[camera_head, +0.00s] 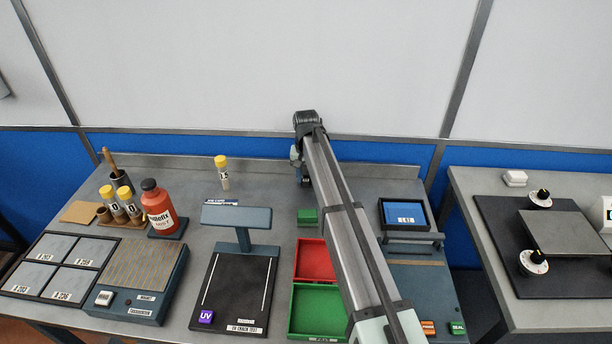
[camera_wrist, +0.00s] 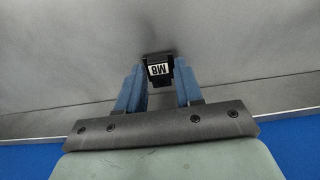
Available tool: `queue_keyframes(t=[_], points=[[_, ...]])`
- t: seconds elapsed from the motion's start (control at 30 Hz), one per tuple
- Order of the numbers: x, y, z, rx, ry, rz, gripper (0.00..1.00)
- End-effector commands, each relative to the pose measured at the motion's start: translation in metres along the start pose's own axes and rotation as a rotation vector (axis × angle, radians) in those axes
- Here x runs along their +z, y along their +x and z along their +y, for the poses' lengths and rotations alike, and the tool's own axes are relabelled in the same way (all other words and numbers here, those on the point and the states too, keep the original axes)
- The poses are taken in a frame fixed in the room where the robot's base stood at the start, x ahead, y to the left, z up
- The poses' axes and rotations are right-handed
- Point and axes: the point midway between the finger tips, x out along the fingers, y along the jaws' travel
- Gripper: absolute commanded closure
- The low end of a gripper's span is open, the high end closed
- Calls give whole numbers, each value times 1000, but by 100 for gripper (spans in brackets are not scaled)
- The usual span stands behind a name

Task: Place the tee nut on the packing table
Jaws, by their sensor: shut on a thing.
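My gripper (camera_wrist: 160,82) shows in the wrist view with its two blue fingers shut on a small dark block, the tee nut (camera_wrist: 157,58), which bears a white label reading M8. The nut sits between the fingertips, with grey bench surface behind it.
A green block (camera_head: 307,216) lies just in front of my gripper, with red (camera_head: 314,249) and green (camera_head: 318,289) trays nearer. A lamp stand (camera_head: 237,216) and a yellow-capped vial (camera_head: 222,173) stand left. A blue-topped unit (camera_head: 405,214) is right. A separate table (camera_head: 471,185) stands further right.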

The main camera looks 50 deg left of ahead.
Motion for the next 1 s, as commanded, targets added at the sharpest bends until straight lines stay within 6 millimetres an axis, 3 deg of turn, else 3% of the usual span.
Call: queue_keyframes(t=[0.37,0.4,0.6,1.0], points=[[0,3,0,0,0,0,98],[0,2,0,0,0,0,61],[0,2,0,0,0,1,42],[0,-5,0,0,0,2,39]])
